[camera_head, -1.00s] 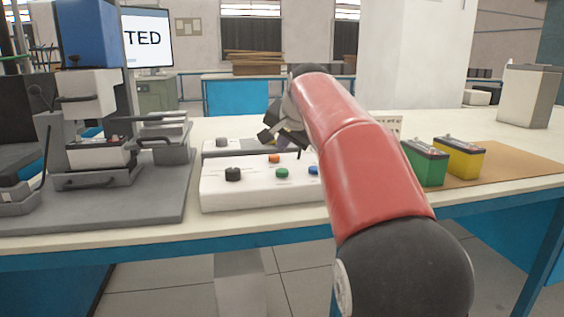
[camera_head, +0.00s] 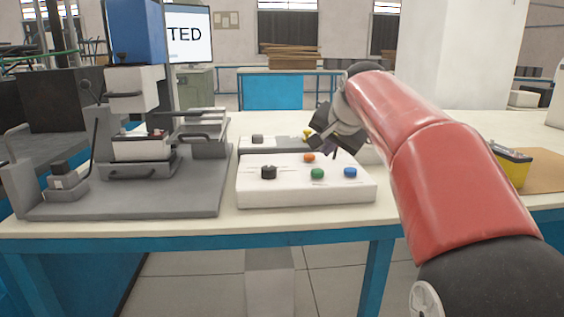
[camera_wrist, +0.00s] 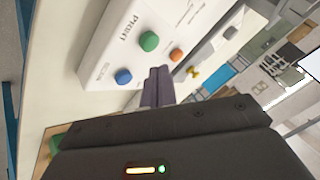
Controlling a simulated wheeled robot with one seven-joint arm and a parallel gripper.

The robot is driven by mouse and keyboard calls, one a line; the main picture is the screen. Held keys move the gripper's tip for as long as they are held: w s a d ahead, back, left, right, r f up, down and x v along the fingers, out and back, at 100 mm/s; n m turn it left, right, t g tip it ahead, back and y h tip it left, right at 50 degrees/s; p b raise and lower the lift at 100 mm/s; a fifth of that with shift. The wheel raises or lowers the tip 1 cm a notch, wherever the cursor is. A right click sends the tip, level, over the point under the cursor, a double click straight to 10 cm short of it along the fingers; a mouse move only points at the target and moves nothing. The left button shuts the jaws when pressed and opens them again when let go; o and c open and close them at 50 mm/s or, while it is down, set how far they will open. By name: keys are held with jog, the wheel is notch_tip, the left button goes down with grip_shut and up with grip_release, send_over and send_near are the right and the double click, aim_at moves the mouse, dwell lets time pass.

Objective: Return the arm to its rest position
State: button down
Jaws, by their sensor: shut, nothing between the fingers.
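My gripper (camera_head: 326,141) is at the end of my red arm, above the right back part of the white control box (camera_head: 295,197). Its dark fingers (camera_wrist: 158,84) are together and empty in the wrist view. They point toward the box with its blue button (camera_wrist: 124,77), green button (camera_wrist: 149,41) and orange button (camera_wrist: 176,55). The head view also shows a black knob on this box. My gripper appears apart from the box, though the exact gap cannot be told.
A grey test rig (camera_head: 120,197) with a battery in it stands at left on the table (camera_head: 225,218). A second box (camera_head: 275,145) is behind the control box. A yellow battery (camera_head: 513,166) sits at the right on a brown mat. A monitor (camera_head: 187,36) stands behind.

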jog(key=s+f+n+g, duration=0.1)
jog(key=s+f+n, duration=0.1)
jog(key=s+f, duration=0.5)
jog(key=s+f+n+g, duration=0.1)
jog(key=s+f, duration=0.6)
jog(key=s, duration=0.8)
jog(key=s+f+n+g+h, duration=0.1)
jog(key=s+f+n, duration=0.3)
jog(key=s+f, duration=0.4)
jog(key=s+a, duration=0.1)
jog(key=s, duration=0.2)
